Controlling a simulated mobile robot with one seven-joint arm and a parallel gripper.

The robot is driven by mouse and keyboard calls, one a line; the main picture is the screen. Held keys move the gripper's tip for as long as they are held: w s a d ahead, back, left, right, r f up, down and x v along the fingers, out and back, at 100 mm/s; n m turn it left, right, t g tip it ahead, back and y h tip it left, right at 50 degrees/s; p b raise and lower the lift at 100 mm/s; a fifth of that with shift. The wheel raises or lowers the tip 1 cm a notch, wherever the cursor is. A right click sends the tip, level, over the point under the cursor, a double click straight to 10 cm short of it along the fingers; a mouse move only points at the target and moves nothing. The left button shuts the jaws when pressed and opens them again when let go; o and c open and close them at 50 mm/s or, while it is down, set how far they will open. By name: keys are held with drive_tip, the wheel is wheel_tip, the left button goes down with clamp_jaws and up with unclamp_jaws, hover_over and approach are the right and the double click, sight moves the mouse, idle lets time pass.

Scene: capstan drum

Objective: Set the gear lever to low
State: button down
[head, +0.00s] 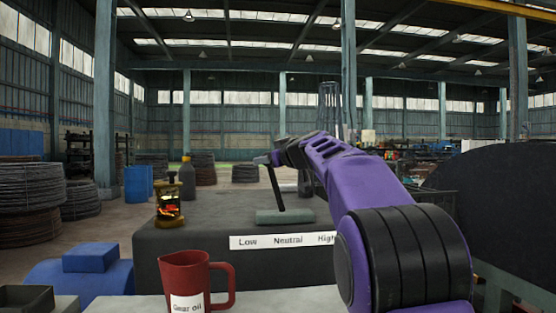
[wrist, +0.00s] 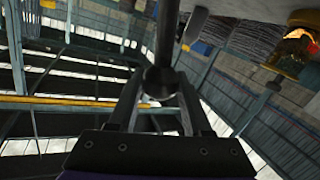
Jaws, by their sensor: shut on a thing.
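The gear lever (head: 276,188) is a dark rod rising from a grey-green base (head: 285,216) on the dark housing (head: 185,262). It leans left, toward the Low side of the white label strip (head: 283,241), which reads Low, Neutral, High. My gripper (head: 264,159) is at the lever's top end, reaching in from the right. In the wrist view my gripper (wrist: 160,88) is shut on the lever's round dark knob (wrist: 160,83), with the rod (wrist: 167,40) running up out of the picture. In the head view the knob is hard to make out.
A red jug (head: 188,277) marked Gear oil stands on a pale surface in front. A brass lantern-like object (head: 169,204) and a dark bottle (head: 187,178) stand on the housing's left. A large dark disc (head: 500,210) is at the right. Space above the housing's left half looks clear.

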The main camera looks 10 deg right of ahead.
drive_tip(key=shift+a+f+n+g+h, duration=0.15)
drive_tip(key=shift+a+f+n, duration=0.15)
drive_tip(key=shift+a, duration=0.3)
drive_tip(key=shift+a+f+n+g+h, duration=0.1)
drive_tip(key=shift+a+f+n, duration=0.15)
drive_tip(key=shift+a+n, duration=0.3)
drive_tip(key=shift+a+f+n+g+h, duration=0.15)
drive_tip(key=shift+a+f+n, duration=0.1)
drive_tip(key=shift+a, duration=0.4)
drive_tip(key=shift+f, duration=0.1)
drive_tip(key=shift+c, duration=1.7)
unclamp_jaws()
drive_tip(key=shift+a, duration=0.1)
drive_tip(key=shift+s, duration=0.1)
